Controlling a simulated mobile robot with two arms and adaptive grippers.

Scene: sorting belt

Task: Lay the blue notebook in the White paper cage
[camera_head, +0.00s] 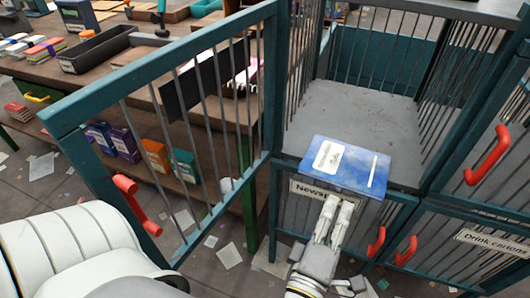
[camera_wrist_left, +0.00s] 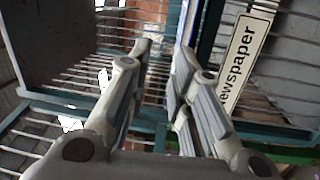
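The blue notebook (camera_head: 352,182), with a pale label and a white stripe, lies at the front edge of the grey floor (camera_head: 350,115) of the open upper cage. Its near part sticks out over the edge, above the Newspaper sign (camera_head: 309,190). No label for the open cage is readable. My left gripper (camera_head: 337,204) is just below and in front of the notebook's near edge. In the left wrist view its fingers (camera_wrist_left: 164,48) stand apart with nothing seen between them. The Newspaper sign also shows there (camera_wrist_left: 243,58). My right gripper is out of view.
The barred cage door (camera_head: 185,95) with a red handle (camera_head: 138,206) is swung open to the left. Closed cages with red handles lie below and right, one labelled Drink cartons (camera_head: 493,243). A wooden table (camera_head: 120,75) with a black tray (camera_head: 98,50) stands behind the door.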

